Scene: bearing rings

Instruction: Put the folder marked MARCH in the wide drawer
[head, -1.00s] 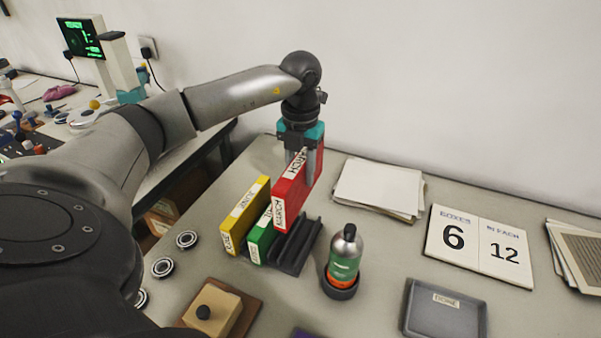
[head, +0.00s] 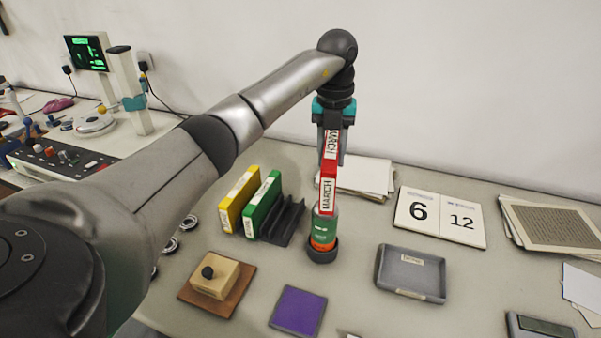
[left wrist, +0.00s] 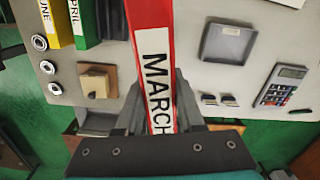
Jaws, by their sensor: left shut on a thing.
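My left gripper (head: 330,150) is shut on the red folder marked MARCH (head: 327,190) and holds it upright above the table. In the head view the folder hides the top of a green and orange bottle (head: 323,232); I cannot tell whether they touch. In the left wrist view the red folder (left wrist: 153,40) runs up between the fingers of the left gripper (left wrist: 155,100), its MARCH label facing the camera. I cannot make out the wide drawer for certain in either view. My right gripper is not in view.
A yellow folder (head: 238,200) and a green folder (head: 262,205) stand in a dark rack (head: 287,222) with free slots. A grey tray (head: 411,273), purple pad (head: 298,311), wooden block (head: 215,278), papers (head: 365,178) and number cards (head: 440,216) lie around. Bearing rings sit at the left.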

